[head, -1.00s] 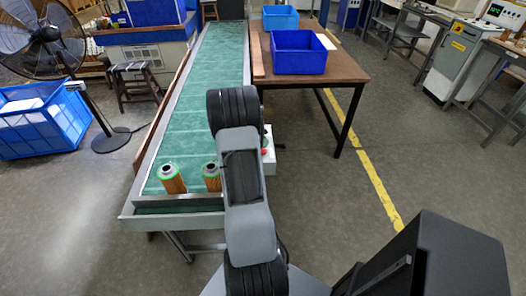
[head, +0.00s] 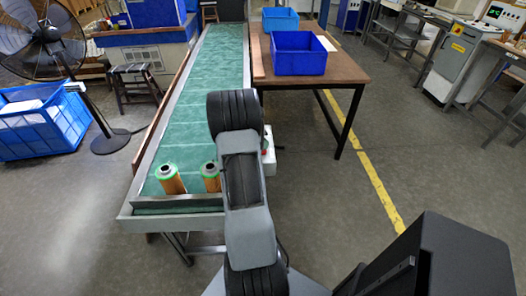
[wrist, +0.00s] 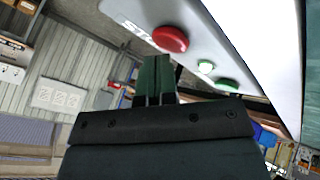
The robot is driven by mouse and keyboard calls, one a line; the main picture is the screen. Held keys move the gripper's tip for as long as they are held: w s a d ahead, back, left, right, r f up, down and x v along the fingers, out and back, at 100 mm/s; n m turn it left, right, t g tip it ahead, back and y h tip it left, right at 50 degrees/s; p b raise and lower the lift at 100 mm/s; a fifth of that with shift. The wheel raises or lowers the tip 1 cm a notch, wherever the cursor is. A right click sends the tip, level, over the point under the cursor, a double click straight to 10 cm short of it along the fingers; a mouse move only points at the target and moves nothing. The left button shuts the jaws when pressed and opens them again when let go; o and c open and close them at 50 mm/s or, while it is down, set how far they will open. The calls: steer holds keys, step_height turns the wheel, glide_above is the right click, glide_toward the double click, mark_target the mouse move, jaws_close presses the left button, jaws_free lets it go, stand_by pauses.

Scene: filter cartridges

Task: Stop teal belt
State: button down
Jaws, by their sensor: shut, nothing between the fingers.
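The teal belt (head: 195,95) runs away from me, with two orange filter cartridges (head: 170,179) with green rims standing at its near end. A pale control box (head: 269,158) is on the belt's right side, mostly hidden by my arm in the head view. In the wrist view the control box (wrist: 255,40) carries a red button (wrist: 171,39), a white button (wrist: 206,67) and a green button (wrist: 227,85), with partly hidden lettering beside the red one. My gripper (wrist: 154,62) is shut and empty, its tips just below the red button in the picture. I cannot tell whether they touch it.
A brown table (head: 345,68) with blue bins (head: 298,53) stands right of the belt. A fan (head: 45,40) and a blue crate (head: 40,125) stand at the left. The floor at the right is clear around a yellow line (head: 375,175).

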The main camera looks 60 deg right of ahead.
steer(key=shift+f+b, duration=0.35)
steer(key=shift+b, duration=0.1)
stand_by(0.3)
steer(key=shift+r, duration=0.1)
stand_by(0.3)
steer(key=shift+r, duration=0.75)
steer(key=shift+r+p, duration=1.2)
steer(key=shift+r, duration=1.35)
